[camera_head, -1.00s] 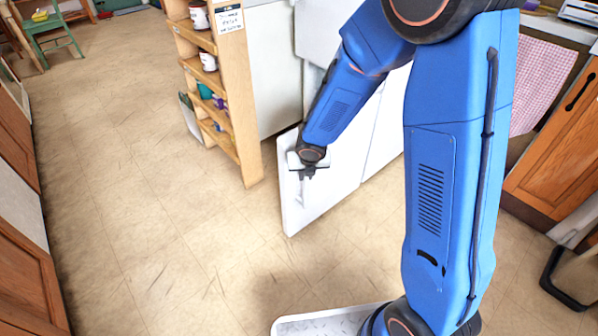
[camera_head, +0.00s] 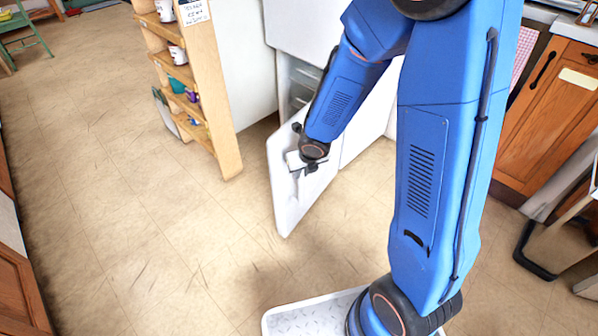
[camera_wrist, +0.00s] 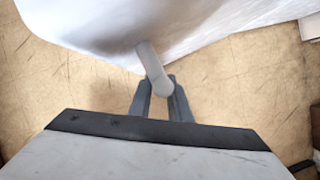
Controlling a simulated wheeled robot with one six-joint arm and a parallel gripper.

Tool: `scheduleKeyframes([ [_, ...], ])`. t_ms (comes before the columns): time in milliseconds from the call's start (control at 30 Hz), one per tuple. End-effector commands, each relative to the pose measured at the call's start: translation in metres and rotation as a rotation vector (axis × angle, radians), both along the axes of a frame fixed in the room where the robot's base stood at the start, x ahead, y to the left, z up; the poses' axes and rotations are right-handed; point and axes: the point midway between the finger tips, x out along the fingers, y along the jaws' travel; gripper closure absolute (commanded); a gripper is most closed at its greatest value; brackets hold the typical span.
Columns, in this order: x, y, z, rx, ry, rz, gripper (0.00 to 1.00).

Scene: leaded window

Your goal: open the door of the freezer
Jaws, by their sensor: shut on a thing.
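The freezer door (camera_head: 285,207) is the low white panel in the head view. It stands partly open, swung out from the white appliance, and the drawers (camera_head: 301,78) inside show above it. My gripper (camera_head: 300,170) is at the outer face of the door, shut on its handle. In the wrist view the pale rod-like handle (camera_wrist: 150,60) runs down from the white door (camera_wrist: 205,35) to between the fingers of my gripper (camera_wrist: 160,84). My arm hides part of the appliance.
A wooden shelf (camera_head: 206,85) with mugs stands to the left of the appliance. A wooden cabinet (camera_head: 550,110) is at the right. The tiled floor (camera_head: 130,220) left of the door is clear.

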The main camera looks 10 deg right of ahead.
Motion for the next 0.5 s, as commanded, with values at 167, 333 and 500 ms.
scheduleKeyframes([
  [167, 0.0022, -0.0021, 0.0010, -0.001, -0.002, -0.002, 1.00],
  [333, 0.0026, -0.0021, 0.0011, -0.002, -0.003, -0.002, 1.00],
  [500, 0.0025, -0.0017, 0.0011, -0.001, -0.003, -0.002, 0.65],
])
